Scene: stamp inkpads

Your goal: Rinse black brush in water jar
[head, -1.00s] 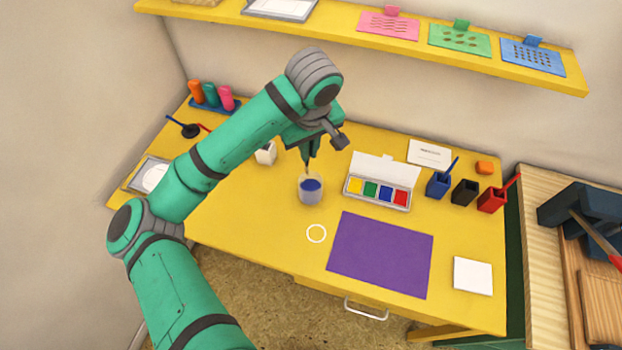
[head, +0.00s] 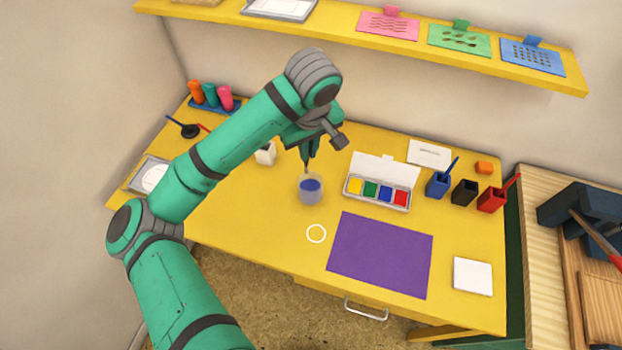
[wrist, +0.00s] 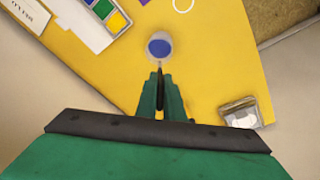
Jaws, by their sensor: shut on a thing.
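The water jar (head: 310,196) is a clear cup with blue water, upright on the yellow desk. It also shows in the wrist view (wrist: 158,47), just beyond my fingertips. My gripper (head: 309,160) is above the jar's back rim, pointing down. In the wrist view, my gripper (wrist: 161,82) is shut on the thin black brush (wrist: 160,88). The brush's lower end reaches the jar's near edge in that view. I cannot tell whether its tip is in the water. The black holder (head: 464,192) stands at the right with no brush showing in it.
The paint box (head: 378,203) stands right of the jar. A blue holder (head: 438,186) and a red holder (head: 490,201) hold brushes. A purple sheet (head: 380,280) and a white ring (head: 316,233) lie in front. A small pale container (head: 265,154) stands behind and left of the jar.

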